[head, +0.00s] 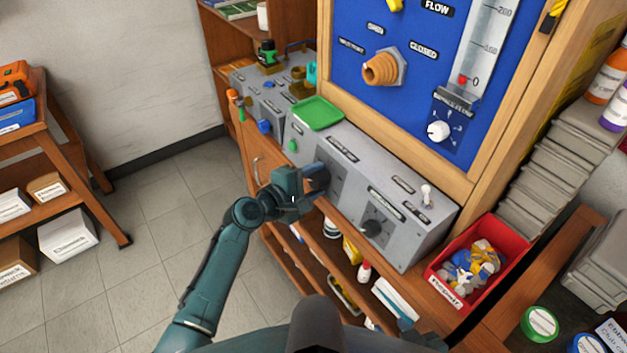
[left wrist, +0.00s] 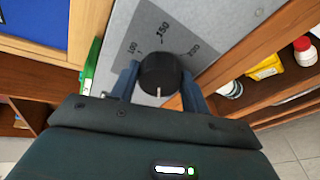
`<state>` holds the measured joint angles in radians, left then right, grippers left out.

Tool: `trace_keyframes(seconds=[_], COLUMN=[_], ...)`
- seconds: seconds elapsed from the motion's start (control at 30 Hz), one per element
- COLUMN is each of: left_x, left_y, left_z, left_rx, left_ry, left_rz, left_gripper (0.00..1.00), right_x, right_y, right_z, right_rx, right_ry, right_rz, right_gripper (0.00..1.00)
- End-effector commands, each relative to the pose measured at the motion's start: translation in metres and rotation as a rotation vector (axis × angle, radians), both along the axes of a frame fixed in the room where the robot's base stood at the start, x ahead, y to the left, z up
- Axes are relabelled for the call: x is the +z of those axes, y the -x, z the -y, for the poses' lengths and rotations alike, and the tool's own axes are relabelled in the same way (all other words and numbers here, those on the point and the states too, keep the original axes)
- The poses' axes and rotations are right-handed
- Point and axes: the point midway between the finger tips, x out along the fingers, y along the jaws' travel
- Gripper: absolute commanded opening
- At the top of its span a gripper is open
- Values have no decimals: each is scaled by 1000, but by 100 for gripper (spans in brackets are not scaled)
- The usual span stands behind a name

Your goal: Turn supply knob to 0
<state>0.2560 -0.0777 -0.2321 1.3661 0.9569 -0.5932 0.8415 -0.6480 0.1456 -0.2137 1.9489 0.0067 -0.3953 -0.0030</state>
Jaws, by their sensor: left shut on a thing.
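My left gripper (head: 316,180) reaches the sloped front of the grey console (head: 335,133) and is shut on a black knob. In the left wrist view the black knob (left wrist: 160,73) sits between the two fingers of this gripper (left wrist: 160,85). A dark dial plate (left wrist: 148,35) behind it shows 100, 150 and 200. A white mark on the knob points down in that view, away from the 150. A second black knob (head: 373,228) stands free on the console's right dial. The console labels are too small to read surely. A dark part at the bottom edge may be my right gripper (head: 425,343).
A green tray (head: 318,113) lies on the console top. A small toggle switch (head: 427,193) stands to the right. A red bin (head: 435,270) of parts is beyond the console's right end. The blue flow panel (head: 349,75) rises behind. Shelves lie below.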

Motion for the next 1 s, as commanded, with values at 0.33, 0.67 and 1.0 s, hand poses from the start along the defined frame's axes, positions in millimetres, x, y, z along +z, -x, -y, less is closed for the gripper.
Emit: trace_keyframes(seconds=[0.33, 0.67, 1.0], left_x=[0, 0, 12], left_y=[0, 2, 37], left_z=[0, -1, -34], left_rx=[0, 0, 2], left_ry=[3, 1, -1], left_rz=[-2, -1, -1], left_gripper=[65, 68, 68], right_x=[0, 0, 0], right_y=[0, 0, -1], right_z=[0, 0, 0], right_rx=[-1, -1, -3], right_ry=[0, 0, -3], right_rz=[1, 1, 4], right_gripper=[36, 36, 36])
